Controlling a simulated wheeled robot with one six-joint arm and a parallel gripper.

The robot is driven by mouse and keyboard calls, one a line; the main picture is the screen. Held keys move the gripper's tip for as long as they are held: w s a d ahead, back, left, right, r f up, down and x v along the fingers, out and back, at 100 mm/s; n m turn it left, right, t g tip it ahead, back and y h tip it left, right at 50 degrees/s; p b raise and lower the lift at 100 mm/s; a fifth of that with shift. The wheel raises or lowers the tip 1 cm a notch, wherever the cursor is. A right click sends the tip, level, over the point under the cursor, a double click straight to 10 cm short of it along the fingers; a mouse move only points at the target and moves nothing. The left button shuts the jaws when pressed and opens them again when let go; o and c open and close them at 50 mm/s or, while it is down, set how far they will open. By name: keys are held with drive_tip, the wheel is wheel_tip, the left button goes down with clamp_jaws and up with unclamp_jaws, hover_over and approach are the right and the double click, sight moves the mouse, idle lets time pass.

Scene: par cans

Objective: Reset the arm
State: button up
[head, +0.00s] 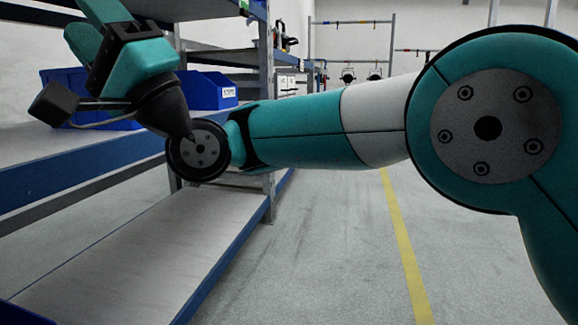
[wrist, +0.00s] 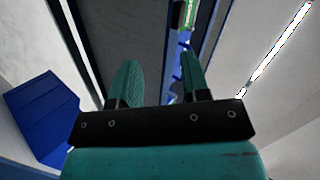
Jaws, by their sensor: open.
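My gripper (head: 92,28) is at the upper left of the head view, raised in front of the shelving rack and pointing up. In the wrist view my gripper (wrist: 158,75) shows two teal fingers standing apart with nothing between them. My arm stretches across the head view from the right side to the rack. No par can is in the gripper.
A labelled blue bin (head: 207,92) stands on the rack's middle shelf (head: 30,180), with more blue behind my wrist. The lower shelf (head: 130,245) looks mostly bare. Dark lamps (head: 348,75) hang from a far frame. The floor around the yellow line (head: 405,250) is clear.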

drive_tip(key=w+d+r+n+t+h+p, duration=0.1)
drive_tip(key=w+d+r+n+h+p, duration=0.15)
drive_tip(key=d+r+h+p, duration=0.3)
drive_tip(key=d+f+n+t+h+p, duration=0.1)
drive_tip(key=d+f+t+h+p, duration=0.15)
drive_tip(key=d+h+p, duration=0.45)
drive_tip(key=s+d+f+g+h+p, duration=0.25)
drive_tip(key=s+d+h+p, duration=0.45)
drive_tip(key=d, duration=0.6)
drive_tip(key=s+d+f+g+h+p, duration=0.1)
drive_tip(key=s+d+f+h+p, duration=0.2)
drive_tip(key=s+d+h+p, duration=0.7)
wheel_tip(320, 180, up, 35)
drive_tip(key=w+d+y+p, duration=0.2)
drive_tip(key=y+p, duration=0.3)
drive_tip(key=p, duration=2.7)
drive_tip(key=shift+d+m, duration=0.25)
drive_tip(key=shift+m, duration=0.1)
drive_tip(key=shift+r, duration=0.1)
